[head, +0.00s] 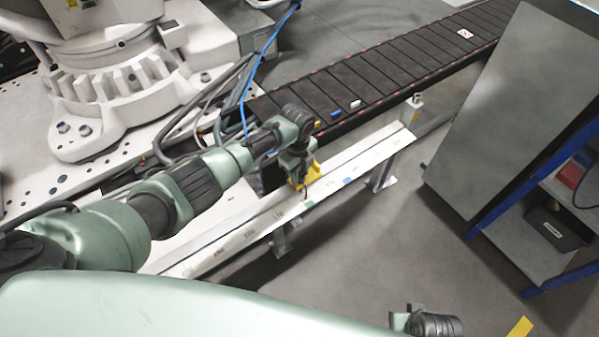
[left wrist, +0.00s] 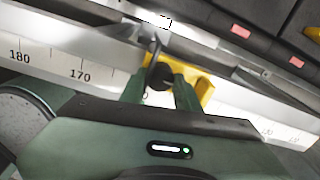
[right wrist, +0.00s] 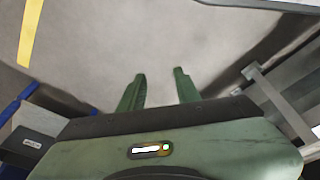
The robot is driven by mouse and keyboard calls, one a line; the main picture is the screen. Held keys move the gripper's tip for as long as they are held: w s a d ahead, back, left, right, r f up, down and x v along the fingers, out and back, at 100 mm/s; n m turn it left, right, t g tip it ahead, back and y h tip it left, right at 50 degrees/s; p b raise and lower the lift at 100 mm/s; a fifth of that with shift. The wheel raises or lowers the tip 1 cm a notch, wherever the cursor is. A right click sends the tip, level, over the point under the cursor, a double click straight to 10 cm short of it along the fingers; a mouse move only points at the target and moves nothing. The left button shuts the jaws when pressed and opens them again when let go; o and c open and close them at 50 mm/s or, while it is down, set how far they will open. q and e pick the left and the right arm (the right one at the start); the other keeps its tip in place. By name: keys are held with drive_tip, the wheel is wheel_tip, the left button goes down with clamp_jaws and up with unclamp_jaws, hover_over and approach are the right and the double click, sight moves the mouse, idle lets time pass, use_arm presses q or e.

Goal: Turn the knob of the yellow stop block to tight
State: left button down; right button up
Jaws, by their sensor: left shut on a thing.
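The yellow stop block (head: 314,173) sits on the white scaled rail (head: 362,155) beside the conveyor. It also shows in the left wrist view (left wrist: 206,88), behind my fingers. Its dark round knob (left wrist: 159,77) faces the left wrist camera, between the two green fingers. My left gripper (left wrist: 160,80) is shut on this knob, one finger at each side. In the head view my left arm and wrist hide the knob and part of the block. How tight the knob is cannot be seen. My right gripper (right wrist: 160,78) is open and empty over the grey floor.
The black conveyor (head: 390,72) runs behind the rail, with small yellow, blue and white pieces at its near edge. A blue cable (head: 262,58) and dark hoses lie left of it. A grey cabinet (head: 505,105) stands right; floor between is clear.

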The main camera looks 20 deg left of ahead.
use_arm(q)
drive_tip(key=c, duration=1)
unclamp_jaws()
drive_tip(key=shift+c, duration=0.2)
use_arm(e)
drive_tip(key=shift+f, duration=0.1)
use_arm(q)
drive_tip(key=shift+r, duration=0.2)
drive_tip(key=r+p, duration=0.2)
drive_tip(key=r, duration=0.5)
drive_tip(key=shift+s+r+p, duration=0.2)
drive_tip(key=shift+p, duration=0.15)
use_arm(e)
drive_tip(key=s+f, duration=0.3)
drive_tip(key=f, duration=0.5)
drive_tip(key=shift+s+d+g, duration=0.3)
drive_tip(key=shift+s, duration=0.1)
